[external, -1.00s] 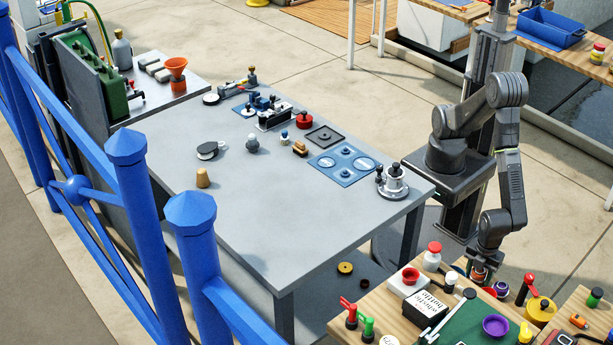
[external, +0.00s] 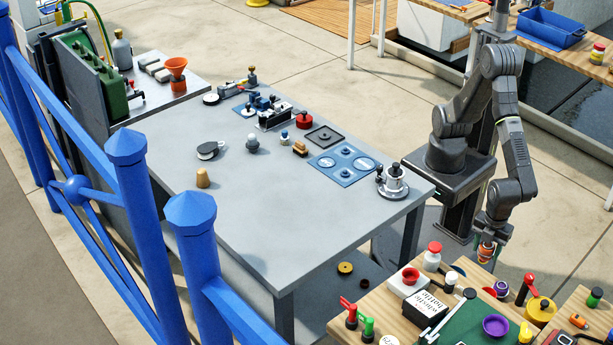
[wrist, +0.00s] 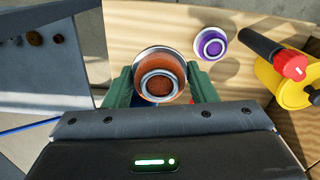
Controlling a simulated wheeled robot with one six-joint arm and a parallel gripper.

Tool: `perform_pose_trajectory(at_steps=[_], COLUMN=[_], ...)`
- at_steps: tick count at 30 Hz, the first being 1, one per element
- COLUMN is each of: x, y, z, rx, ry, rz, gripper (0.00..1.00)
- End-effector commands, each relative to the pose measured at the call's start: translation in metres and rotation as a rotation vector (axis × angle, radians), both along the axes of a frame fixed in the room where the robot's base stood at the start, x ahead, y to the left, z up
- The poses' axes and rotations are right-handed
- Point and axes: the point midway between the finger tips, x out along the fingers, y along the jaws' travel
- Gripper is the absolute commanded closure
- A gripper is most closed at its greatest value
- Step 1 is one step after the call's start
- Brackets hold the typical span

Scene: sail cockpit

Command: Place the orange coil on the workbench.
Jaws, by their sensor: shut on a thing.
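The orange coil (wrist: 160,77) is a round orange piece with pale metal rings. My gripper (wrist: 158,90) is shut on it, with a green finger on each side in the wrist view. In the external view the coil (external: 485,254) hangs under my gripper (external: 486,246), above the back edge of the wooden table (external: 385,307). The grey workbench (external: 270,220) stands to the left of my arm, and its front half is mostly bare.
Blue railing (external: 128,200) runs along the left. A yellow can with a red handle (external: 540,308) stands on the wooden table.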

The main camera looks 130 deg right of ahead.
Motion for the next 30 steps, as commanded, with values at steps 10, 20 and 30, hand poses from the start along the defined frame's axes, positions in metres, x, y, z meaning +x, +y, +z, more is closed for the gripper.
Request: perform_pose_trajectory(at_steps=[10,20,30], x=[0.001,0.001,0.054], y=[0.001,0.001,-0.032], z=[0.138,0.228,0.238], rx=[0.011,0.006,0.000], ry=[-0.007,-0.004,-0.001], rz=[0.000,0.000,-0.144], gripper=[0.75,0.75,0.75])
